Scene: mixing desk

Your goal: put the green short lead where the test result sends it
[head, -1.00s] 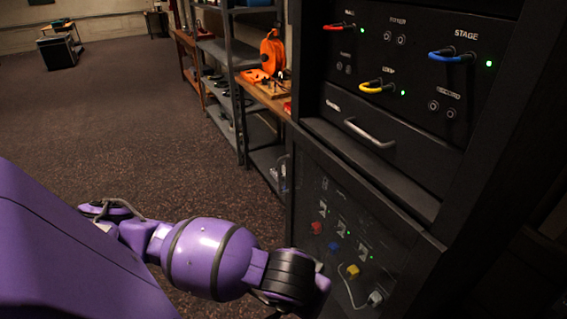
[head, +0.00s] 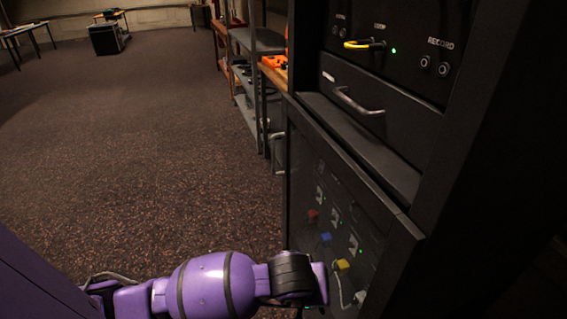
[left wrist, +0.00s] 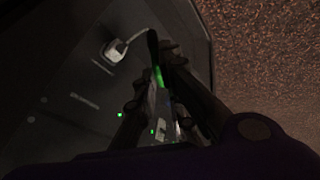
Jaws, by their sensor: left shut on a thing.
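My left gripper (left wrist: 165,75) shows in the left wrist view, its dark fingers shut on a slim dark piece with a bright green stretch, which looks like the green short lead (left wrist: 158,76). The picture is dark, so the lead's ends are hard to make out. In the head view my left arm reaches in from the lower left to the lower rack panel (head: 325,185); its gripper and the lead are hidden there. The panel carries red (head: 313,215), blue (head: 326,238) and yellow (head: 342,265) pieces and a lit green light. My right gripper is not in view.
A yellow lead (head: 365,44) loops at the upper panel beside a green light. A drawer (head: 370,120) with a metal handle is closed below it. A white plug with a cable (left wrist: 115,50) is near my gripper. Shelves (head: 250,90) stand beyond; the carpet at left is clear.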

